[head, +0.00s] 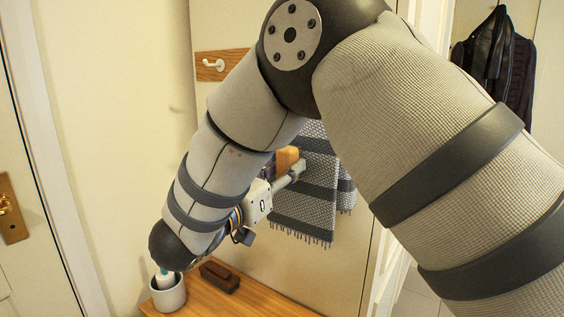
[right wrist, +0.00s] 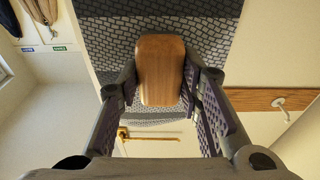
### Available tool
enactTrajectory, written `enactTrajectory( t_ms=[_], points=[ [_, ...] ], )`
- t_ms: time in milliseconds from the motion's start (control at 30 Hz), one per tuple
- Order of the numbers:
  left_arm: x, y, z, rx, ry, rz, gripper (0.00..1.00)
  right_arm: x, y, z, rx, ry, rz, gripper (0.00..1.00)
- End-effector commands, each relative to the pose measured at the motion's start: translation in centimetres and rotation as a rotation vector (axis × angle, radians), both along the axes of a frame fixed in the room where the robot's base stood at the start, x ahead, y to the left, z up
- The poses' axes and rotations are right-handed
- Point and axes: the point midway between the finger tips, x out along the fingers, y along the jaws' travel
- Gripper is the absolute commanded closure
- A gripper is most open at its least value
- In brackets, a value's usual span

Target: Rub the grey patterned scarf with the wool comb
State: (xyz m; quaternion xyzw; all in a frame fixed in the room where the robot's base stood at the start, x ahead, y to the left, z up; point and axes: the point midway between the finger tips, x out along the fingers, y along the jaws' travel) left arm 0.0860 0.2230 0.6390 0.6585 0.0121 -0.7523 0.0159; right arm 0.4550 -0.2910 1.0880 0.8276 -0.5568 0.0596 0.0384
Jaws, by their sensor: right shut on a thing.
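The grey patterned scarf (head: 305,195) hangs with its fringed lower edge down, partly hidden behind my right arm in the head view. It also fills the top of the right wrist view (right wrist: 112,45). My right gripper (head: 286,173) is shut on the wool comb (head: 287,158), whose wooden back (right wrist: 160,70) shows between the fingers in the right wrist view. The comb is right in front of the scarf, overlapping it in both views. I cannot tell if it touches the cloth. The comb's working side is hidden. My left gripper is not in view.
Below is a wooden bench top (head: 265,300) with a dark brown brush (head: 220,275) and a grey cup (head: 168,296) close under my right wrist. A wooden rail with a white hook (head: 214,65) is on the wall. Dark coats (head: 492,60) hang at the far right.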

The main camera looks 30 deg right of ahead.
Motion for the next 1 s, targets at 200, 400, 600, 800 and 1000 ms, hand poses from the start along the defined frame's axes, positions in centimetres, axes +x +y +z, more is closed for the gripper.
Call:
enactTrajectory(
  t_ms=[200,400,600,800,1000],
  points=[
    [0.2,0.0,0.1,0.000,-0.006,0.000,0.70,-0.6,1.4,0.1,-0.001,-0.002,0.000,0.90],
    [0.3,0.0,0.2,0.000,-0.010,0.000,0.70,-1.5,3.9,0.0,-0.001,-0.001,0.000,0.90],
    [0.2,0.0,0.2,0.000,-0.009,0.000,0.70,-2.2,5.4,-0.1,-0.001,-0.001,-0.001,0.90],
    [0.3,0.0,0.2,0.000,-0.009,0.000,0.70,-2.3,5.5,-0.1,0.000,0.000,-0.001,0.90],
    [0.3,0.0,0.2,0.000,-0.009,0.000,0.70,-2.5,6.2,-0.1,0.000,0.000,0.000,0.90]
  ],
)
